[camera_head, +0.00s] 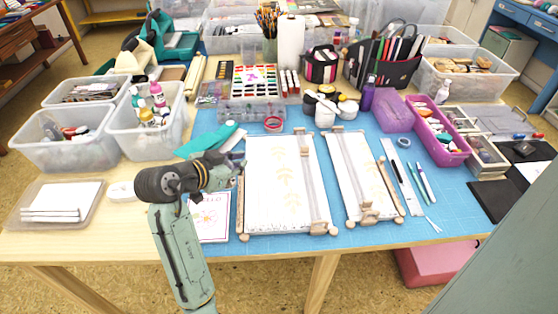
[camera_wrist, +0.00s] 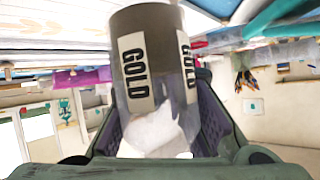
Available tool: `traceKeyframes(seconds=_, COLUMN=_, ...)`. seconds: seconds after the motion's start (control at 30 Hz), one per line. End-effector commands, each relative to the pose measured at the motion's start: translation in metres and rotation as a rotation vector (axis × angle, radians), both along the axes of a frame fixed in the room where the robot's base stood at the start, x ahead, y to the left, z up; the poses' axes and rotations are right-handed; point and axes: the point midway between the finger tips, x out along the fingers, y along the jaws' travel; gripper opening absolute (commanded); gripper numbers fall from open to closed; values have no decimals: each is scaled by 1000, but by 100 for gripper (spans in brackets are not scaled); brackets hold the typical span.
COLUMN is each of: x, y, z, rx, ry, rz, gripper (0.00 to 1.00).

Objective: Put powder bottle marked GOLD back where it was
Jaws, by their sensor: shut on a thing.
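The powder bottle marked GOLD (camera_wrist: 152,65) fills the middle of the wrist view. It is a clear cylinder with a grey-brown upper part, white labels reading GOLD and pale content at the lower end. My gripper (camera_wrist: 165,125) is shut on it, with a dark finger on each side. In the head view my gripper (camera_head: 232,165) is over the left edge of the blue mat, beside the left stretched fabric frame. I cannot make out the bottle there. A group of small jars with dark, white and yellowish lids (camera_head: 328,104) stands at the back of the mat.
The left fabric frame (camera_head: 285,185) and right fabric frame (camera_head: 362,175) cover the middle of the blue mat (camera_head: 450,212). Clear bins (camera_head: 140,135) stand at left, a purple basket (camera_head: 440,135) at right. A paint palette (camera_head: 258,80) is behind. Bare mat shows at front right.

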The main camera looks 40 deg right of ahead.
Motion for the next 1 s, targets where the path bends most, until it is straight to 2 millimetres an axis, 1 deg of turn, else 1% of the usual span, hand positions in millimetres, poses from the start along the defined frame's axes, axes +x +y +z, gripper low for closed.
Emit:
traceKeyframes(seconds=0.07, x=-1, y=-7, z=-1, rx=0, ry=1, rz=-4, gripper=0)
traceKeyframes(seconds=0.17, x=-4, y=-27, z=-2, rx=0, ry=0, rz=-7, gripper=0)
traceKeyframes(seconds=0.5, x=-14, y=-117, z=-11, rx=1, ry=0, rz=-7, gripper=0)
traceKeyframes(seconds=0.6, x=-16, y=-138, z=-13, rx=1, ry=-1, rz=-5, gripper=0)
traceKeyframes(seconds=0.7, x=-17, y=-152, z=-14, rx=0, ry=0, rz=-2, gripper=0)
traceKeyframes(seconds=0.87, x=-17, y=-159, z=-17, rx=0, ry=1, rz=-1, gripper=0)
traceKeyframes(seconds=1.0, x=-17, y=-159, z=-35, rx=1, ry=4, rz=0, gripper=0)
